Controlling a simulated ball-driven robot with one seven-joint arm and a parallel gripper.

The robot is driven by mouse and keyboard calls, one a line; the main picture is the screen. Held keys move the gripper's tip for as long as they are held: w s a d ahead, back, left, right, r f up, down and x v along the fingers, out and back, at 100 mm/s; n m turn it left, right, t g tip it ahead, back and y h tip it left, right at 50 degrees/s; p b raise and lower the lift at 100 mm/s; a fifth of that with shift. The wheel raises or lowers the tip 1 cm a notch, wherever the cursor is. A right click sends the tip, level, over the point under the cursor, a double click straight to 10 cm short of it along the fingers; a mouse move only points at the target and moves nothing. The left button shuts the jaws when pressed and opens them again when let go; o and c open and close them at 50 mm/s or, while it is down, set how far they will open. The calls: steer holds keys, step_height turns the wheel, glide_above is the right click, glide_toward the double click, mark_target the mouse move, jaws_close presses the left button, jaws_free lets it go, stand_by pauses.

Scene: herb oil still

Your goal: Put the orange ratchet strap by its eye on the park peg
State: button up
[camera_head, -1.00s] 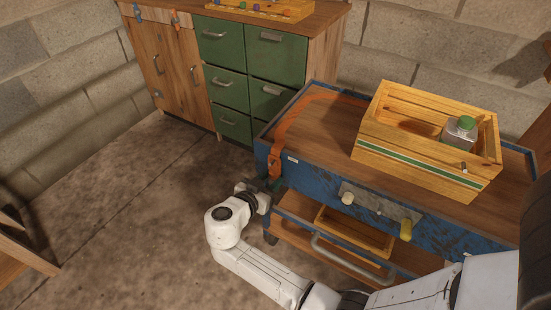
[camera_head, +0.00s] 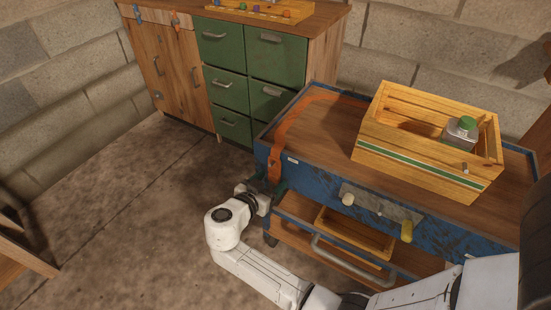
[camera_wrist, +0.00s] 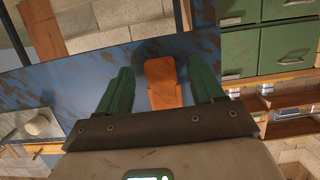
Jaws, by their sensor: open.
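The orange ratchet strap (camera_head: 291,122) lies across the left end of the blue-framed trolley top, and its end hangs down over the front edge. My gripper (camera_head: 275,188) is low at the trolley's front left corner, by this hanging end. In the wrist view, my gripper (camera_wrist: 148,90) is open, with an orange strap piece (camera_wrist: 162,82) between its green fingers and a gap on each side. The strap's eye cannot be made out.
A grey handle (camera_head: 345,262) and a wooden box (camera_head: 355,235) are below. A cabinet with green drawers (camera_head: 225,80) stands behind.

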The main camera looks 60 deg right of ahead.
steer(key=v, duration=1)
steer(key=shift+a+p, duration=0.3)
steer(key=shift+a, duration=0.05)
steer(key=shift+r, duration=0.15)
steer(key=s+d+f+n+g+y, duration=0.1)
steer(key=s+d+f+n+y, duration=0.1)
steer(key=s+f+n+y, duration=0.65)
steer(key=s+a+r+n+t+y, duration=0.1)
steer(key=s+a+n+y, duration=0.25)
steer(key=s, duration=0.25)
steer(key=s+a+r+n+y, duration=0.1)
steer(key=s+a+n+y, duration=0.2)
steer(key=s+n, duration=0.25)
step_height(320, 180, up, 17)
steer(key=p, duration=1.7)
steer(key=shift+a+f+h, duration=0.15)
steer(key=shift+f+h, duration=0.05)
steer(key=shift+h, duration=0.1)
